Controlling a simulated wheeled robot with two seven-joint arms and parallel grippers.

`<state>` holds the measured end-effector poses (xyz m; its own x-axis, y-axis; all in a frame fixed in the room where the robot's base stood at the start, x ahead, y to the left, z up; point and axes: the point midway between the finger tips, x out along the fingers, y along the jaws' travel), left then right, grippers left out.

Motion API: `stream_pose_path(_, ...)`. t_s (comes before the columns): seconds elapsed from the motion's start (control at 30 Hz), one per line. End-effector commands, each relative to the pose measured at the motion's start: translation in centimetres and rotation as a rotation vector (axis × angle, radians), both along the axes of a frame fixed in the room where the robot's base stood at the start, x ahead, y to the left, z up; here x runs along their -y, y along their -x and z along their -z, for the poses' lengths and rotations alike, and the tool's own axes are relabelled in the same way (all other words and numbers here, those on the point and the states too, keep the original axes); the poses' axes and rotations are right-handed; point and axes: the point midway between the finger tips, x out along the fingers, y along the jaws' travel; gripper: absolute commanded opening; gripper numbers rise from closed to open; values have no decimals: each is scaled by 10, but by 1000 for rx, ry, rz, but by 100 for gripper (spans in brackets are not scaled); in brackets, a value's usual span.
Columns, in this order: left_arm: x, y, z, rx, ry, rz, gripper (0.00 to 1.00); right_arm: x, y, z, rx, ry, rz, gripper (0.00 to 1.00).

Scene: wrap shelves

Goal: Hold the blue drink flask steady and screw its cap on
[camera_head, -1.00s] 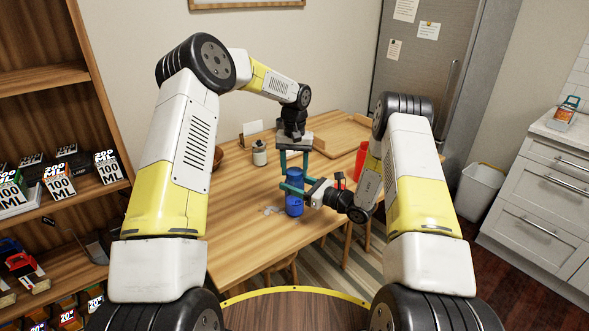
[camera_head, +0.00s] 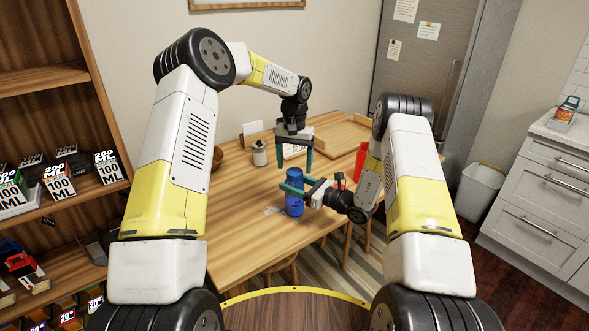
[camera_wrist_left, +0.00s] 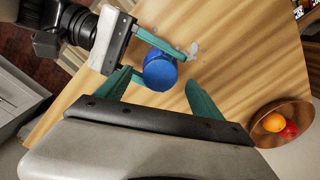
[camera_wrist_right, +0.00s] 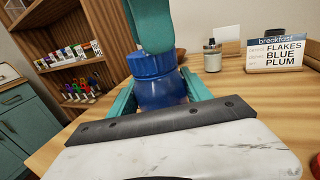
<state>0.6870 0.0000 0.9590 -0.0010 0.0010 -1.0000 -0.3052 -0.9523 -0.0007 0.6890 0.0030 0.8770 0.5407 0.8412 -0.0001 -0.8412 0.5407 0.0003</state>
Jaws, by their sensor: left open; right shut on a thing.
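The blue drink flask (camera_head: 294,204) stands upright on the wooden table (camera_head: 240,225). My right gripper (camera_head: 288,181) is shut on its upper body from the right. A blue ribbed cap (camera_wrist_right: 150,64) sits on top of the flask in the right wrist view; whether it is fully tight I cannot tell. My left gripper (camera_head: 295,168) points down just above and behind the cap, its fingers open and apart. In the left wrist view the round cap top (camera_wrist_left: 160,72) shows beyond the open fingers. One left finger (camera_wrist_right: 150,25) partly hides the scene above the cap in the right wrist view.
A white-labelled bottle (camera_head: 259,153) and a breakfast sign (camera_wrist_right: 277,52) stand behind. A red bottle (camera_head: 361,160) and a wooden tray (camera_head: 345,135) are on the right. A bowl with fruit (camera_wrist_left: 283,122) is at the table's left. The front-left tabletop is mostly clear.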

Motion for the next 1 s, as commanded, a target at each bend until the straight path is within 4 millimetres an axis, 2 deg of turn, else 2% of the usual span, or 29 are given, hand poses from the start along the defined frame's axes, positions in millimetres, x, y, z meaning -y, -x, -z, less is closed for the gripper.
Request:
stream_pose_path(0.03,1,-1,-13,6,2,-1,77,0,0,0,1,0,0,0)
stream_pose_path(0.2,0,-1,-50,5,2,-1,77,0,0,0,1,0,0,0)
stream_pose_path(0.4,0,-1,-84,3,1,-1,77,0,0,0,1,-1,0,0)
stream_pose_path(0.6,0,-1,-98,2,1,-2,77,0,0,0,1,0,0,0)
stream_pose_path(0.87,0,0,-98,1,1,-1,77,0,0,-1,1,0,0,0)
stream_pose_path(0.9,0,0,-98,1,1,-1,77,0,0,-1,1,0,0,63)
stream_pose_path(1.0,0,0,-98,1,1,-1,77,0,0,0,1,-1,0,82)
